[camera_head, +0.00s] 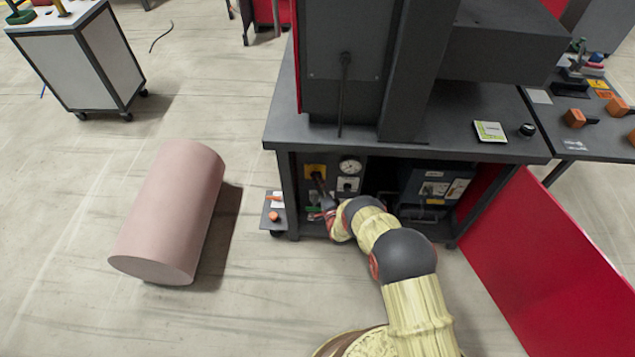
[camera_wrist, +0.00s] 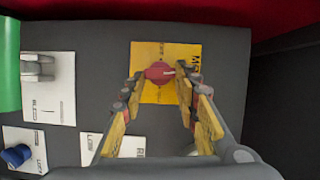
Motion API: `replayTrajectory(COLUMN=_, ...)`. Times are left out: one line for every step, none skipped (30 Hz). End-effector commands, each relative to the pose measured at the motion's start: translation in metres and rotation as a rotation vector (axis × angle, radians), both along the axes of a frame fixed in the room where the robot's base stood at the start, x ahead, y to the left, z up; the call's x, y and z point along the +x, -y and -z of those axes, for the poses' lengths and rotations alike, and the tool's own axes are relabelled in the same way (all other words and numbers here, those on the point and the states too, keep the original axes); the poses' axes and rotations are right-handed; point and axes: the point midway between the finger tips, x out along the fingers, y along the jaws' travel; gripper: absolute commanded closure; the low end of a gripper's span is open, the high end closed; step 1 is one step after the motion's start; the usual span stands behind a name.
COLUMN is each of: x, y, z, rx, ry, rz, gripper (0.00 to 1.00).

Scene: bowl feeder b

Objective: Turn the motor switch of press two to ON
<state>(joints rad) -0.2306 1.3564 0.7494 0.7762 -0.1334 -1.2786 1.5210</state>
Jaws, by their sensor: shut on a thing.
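The switch is a red rotary knob (camera_wrist: 158,72) on a yellow plate (camera_wrist: 152,51) with partly readable sideways lettering starting "MO", in the wrist view. In the head view the yellow plate (camera_head: 315,169) sits on the dark panel under the press bench, with its knob hidden by my gripper. My gripper (camera_head: 319,182) reaches the plate from the front. In the wrist view its two fingers (camera_wrist: 160,76) stand on either side of the knob, shut on it. The knob's white mark points to the right in that view. I cannot read the ON and OFF labels.
A round gauge (camera_head: 349,166) is right of the plate. In the wrist view a grey lever (camera_wrist: 38,68), a blue knob (camera_wrist: 15,155) and a green cylinder (camera_wrist: 8,65) are at the left. A red panel (camera_head: 550,270) stands right; a pink cylinder (camera_head: 170,215) lies left.

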Motion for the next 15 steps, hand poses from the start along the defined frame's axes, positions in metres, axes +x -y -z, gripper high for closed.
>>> replayTrajectory(x=-0.0001, y=0.0015, z=0.0018, rx=0.018, ry=-0.001, rz=0.003, gripper=0.94)
replayTrajectory(x=0.0001, y=0.0015, z=0.0016, rx=0.030, ry=0.000, rz=0.003, gripper=0.94)
replayTrajectory(x=0.0003, y=0.0014, z=0.0016, rx=0.043, ry=0.001, rz=0.003, gripper=0.94)
replayTrajectory(x=0.0002, y=0.0016, z=0.0018, rx=0.052, ry=0.001, rz=0.003, gripper=0.94)
replayTrajectory(x=0.0002, y=0.0016, z=0.0020, rx=0.059, ry=0.002, rz=0.003, gripper=0.94)
replayTrajectory(x=0.0002, y=0.0016, z=0.0023, rx=0.067, ry=0.001, rz=0.003, gripper=0.94)
replayTrajectory(x=0.0002, y=0.0016, z=0.0023, rx=0.073, ry=0.001, rz=0.003, gripper=0.94)
replayTrajectory(x=0.0002, y=0.0017, z=0.0024, rx=0.077, ry=0.001, rz=0.003, gripper=0.94)
replayTrajectory(x=0.0003, y=0.0017, z=0.0024, rx=0.083, ry=0.001, rz=0.004, gripper=0.94)
replayTrajectory(x=0.0004, y=0.0018, z=0.0023, rx=0.086, ry=0.001, rz=0.004, gripper=0.94)
replayTrajectory(x=0.0005, y=0.0017, z=0.0023, rx=0.088, ry=0.001, rz=0.004, gripper=0.94)
replayTrajectory(x=0.0005, y=0.0017, z=0.0023, rx=0.090, ry=0.002, rz=0.004, gripper=0.94)
replayTrajectory(x=0.0005, y=0.0018, z=0.0022, rx=0.091, ry=0.001, rz=0.004, gripper=0.94)
replayTrajectory(x=0.0005, y=0.0018, z=0.0022, rx=0.092, ry=0.001, rz=0.004, gripper=0.94)
replayTrajectory(x=0.0005, y=0.0018, z=0.0022, rx=0.092, ry=0.001, rz=0.004, gripper=0.94)
